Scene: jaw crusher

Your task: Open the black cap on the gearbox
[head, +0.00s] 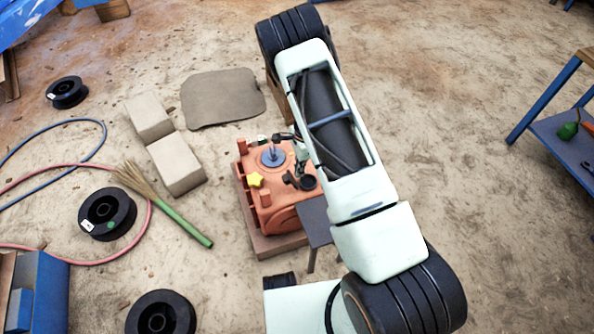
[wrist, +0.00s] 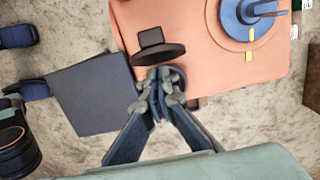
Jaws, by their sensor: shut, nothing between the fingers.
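The orange gearbox (head: 262,200) sits on a low block in the head view, partly behind my arm. Its top fills the upper middle of the wrist view (wrist: 215,60). The black cap (wrist: 158,54) appears tilted up, with a black tab above it. A round dark part (wrist: 180,72), seemingly the opening, lies just below it, partly hidden by my fingertips. The head view shows the black cap (head: 290,179) beside a round black part (head: 307,183). My gripper (wrist: 160,78) is shut and empty, its tips just below the cap; contact cannot be told.
A blue disc with a handle (head: 272,156) and a yellow star knob (head: 255,180) are on the gearbox top. A dark flat plate (head: 316,222) stands at its lower right. Pale blocks (head: 175,163) and a green-handled broom (head: 183,222) lie left.

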